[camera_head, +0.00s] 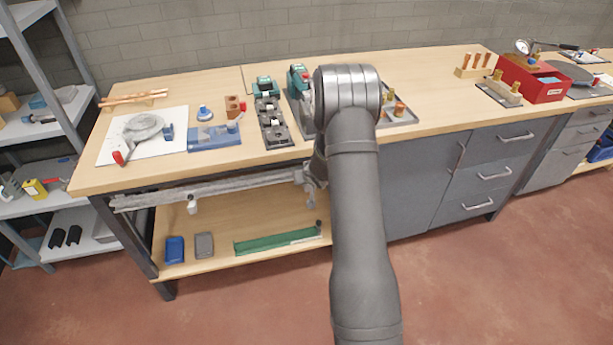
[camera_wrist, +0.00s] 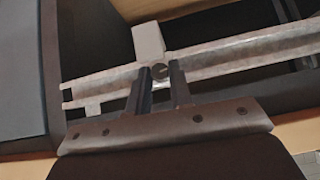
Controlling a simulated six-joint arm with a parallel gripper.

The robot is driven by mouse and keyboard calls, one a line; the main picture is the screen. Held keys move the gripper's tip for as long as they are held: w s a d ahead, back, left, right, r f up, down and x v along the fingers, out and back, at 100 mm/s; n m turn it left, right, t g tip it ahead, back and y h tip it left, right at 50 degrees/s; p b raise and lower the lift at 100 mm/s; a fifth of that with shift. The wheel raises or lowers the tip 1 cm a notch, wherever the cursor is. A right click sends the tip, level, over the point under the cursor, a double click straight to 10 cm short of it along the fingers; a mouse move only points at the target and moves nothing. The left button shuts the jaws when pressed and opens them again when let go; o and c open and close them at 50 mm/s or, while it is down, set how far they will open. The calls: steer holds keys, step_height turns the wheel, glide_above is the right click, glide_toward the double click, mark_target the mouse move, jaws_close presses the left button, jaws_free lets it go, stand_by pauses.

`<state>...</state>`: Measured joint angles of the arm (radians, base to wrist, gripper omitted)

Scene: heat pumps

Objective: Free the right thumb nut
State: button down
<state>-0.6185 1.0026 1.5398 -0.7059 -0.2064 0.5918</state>
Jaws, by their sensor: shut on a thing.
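The right thumb nut (camera_wrist: 160,73) shows in the wrist view as a small dark round knob on a pale metal rail (camera_wrist: 228,56). My gripper (camera_wrist: 160,80) is shut on it, with one dark finger on each side. A pale block (camera_wrist: 148,41) sits on the rail just beyond the nut. In the head view the rail (camera_head: 215,187) runs below the front edge of the workbench, and my gripper (camera_head: 311,180) is at its right end. My arm hides part of that end, and the nut cannot be made out there.
A grey cabinet (camera_head: 420,185) stands just right of my gripper. The bench top (camera_head: 430,128) holds several tools and parts. The lower shelf (camera_head: 215,254) carries a green tray (camera_head: 278,240) and two small boxes. The floor in front is clear.

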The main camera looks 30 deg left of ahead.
steer(key=shift+w+a+r+t, duration=0.2)
steer(key=shift+w+r+t, duration=0.05)
steer(key=shift+r+t, duration=0.1)
steer(key=shift+a+n+t+h, duration=0.1)
steer(key=shift+n+t+h, duration=0.25)
steer(key=shift+n+h, duration=0.15)
stand_by(0.4)
steer(key=shift+s+n+t+h, duration=0.2)
steer(key=shift+n+t+h, duration=0.1)
steer(key=shift+t+h, duration=0.25)
steer(key=shift+s+a+f+n+t+h, duration=0.15)
steer(key=shift+n+t+h, duration=0.35)
steer(key=shift+t, duration=0.2)
steer(key=shift+s+a+f+n+t+h, duration=0.1)
steer(key=shift+n+t+h, duration=0.4)
steer(key=shift+t, duration=0.15)
steer(key=c, duration=1.4)
jaws_free()
steer(key=shift+c, duration=0.2)
steer(key=shift+s, duration=0.1)
steer(key=v, duration=0.4)
steer(key=shift+s+d+r, duration=0.1)
steer(key=shift+s+d, duration=0.05)
steer(key=shift+s, duration=0.25)
